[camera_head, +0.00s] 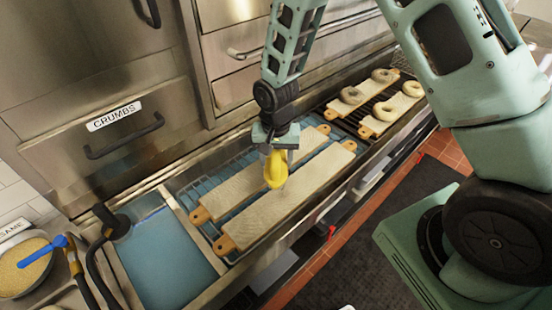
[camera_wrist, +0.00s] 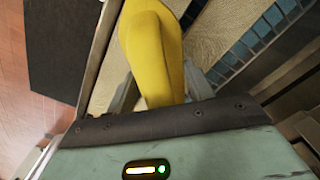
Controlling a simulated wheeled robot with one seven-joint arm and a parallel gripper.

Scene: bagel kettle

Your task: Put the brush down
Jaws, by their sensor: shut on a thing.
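The brush shows as a yellow, rounded piece (camera_head: 274,172) below my gripper (camera_head: 276,150). In the wrist view the yellow brush (camera_wrist: 152,50) fills the space between the two grey fingers of my gripper (camera_wrist: 160,92). My gripper is shut on it and points down over two long, cloth-covered boards. The brush is over the nearer board (camera_head: 300,190). I cannot tell whether it touches the board. The brush's bristles are not clearly visible.
The farther board (camera_head: 250,178) lies beside the nearer one on a rack over blue water. More boards (camera_head: 392,108) with several bagels lie at the back right. A sesame bowl (camera_head: 25,268) with a blue scoop stands at the lower left. A crumbs drawer (camera_head: 118,130) is behind.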

